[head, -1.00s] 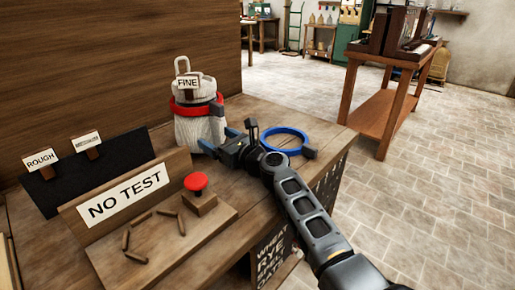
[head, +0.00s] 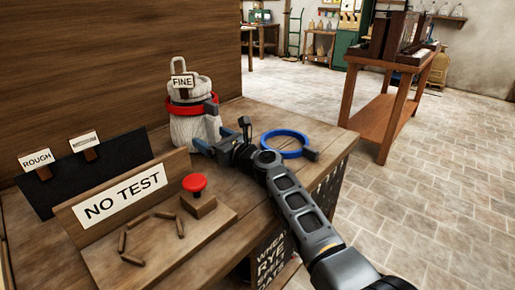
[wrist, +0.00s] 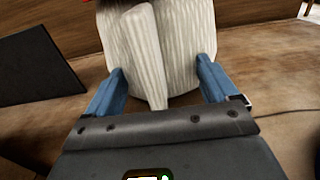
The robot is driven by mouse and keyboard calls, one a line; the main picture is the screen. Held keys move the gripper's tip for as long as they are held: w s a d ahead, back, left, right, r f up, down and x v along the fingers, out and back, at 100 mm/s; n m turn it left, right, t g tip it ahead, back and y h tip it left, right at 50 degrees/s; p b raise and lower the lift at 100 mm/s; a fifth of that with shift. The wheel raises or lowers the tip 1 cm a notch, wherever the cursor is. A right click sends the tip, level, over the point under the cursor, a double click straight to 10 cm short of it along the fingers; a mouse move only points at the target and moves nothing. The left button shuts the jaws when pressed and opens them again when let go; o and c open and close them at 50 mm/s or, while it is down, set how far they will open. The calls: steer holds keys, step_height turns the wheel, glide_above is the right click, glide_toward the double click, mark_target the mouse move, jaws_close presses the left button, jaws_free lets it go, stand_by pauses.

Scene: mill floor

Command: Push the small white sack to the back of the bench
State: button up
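The small white sack (head: 190,128) stands upright on the wooden bench (head: 238,205), near the dark wooden wall. It has a FINE tag on top and a red ring (head: 183,108) round its upper part. My gripper (head: 212,140) is low at the sack's right side. In the wrist view the sack (wrist: 185,50) fills the space between my two blue fingers (wrist: 163,78), which are spread wide, one at each side. I cannot tell whether both fingers touch it. The sack's top is cut off in the wrist view.
A NO TEST board (head: 120,200) and a red button (head: 195,184) stand in front, beside several short brown sticks. A dark panel with tags (head: 75,172) is at the left. A blue ring (head: 285,143) lies on the bench right of my gripper.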

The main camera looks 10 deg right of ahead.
steer(key=shift+b+x, duration=1.55)
steer(key=shift+x, duration=0.3)
steer(key=p+v, duration=0.2)
steer(key=shift+r+p, duration=0.15)
steer(key=shift+p, duration=0.2)
steer(key=shift+p+v, duration=2.6)
steer(key=shift+v, duration=0.7)
steer(key=shift+s+d, duration=0.1)
steer(key=shift+s, duration=0.1)
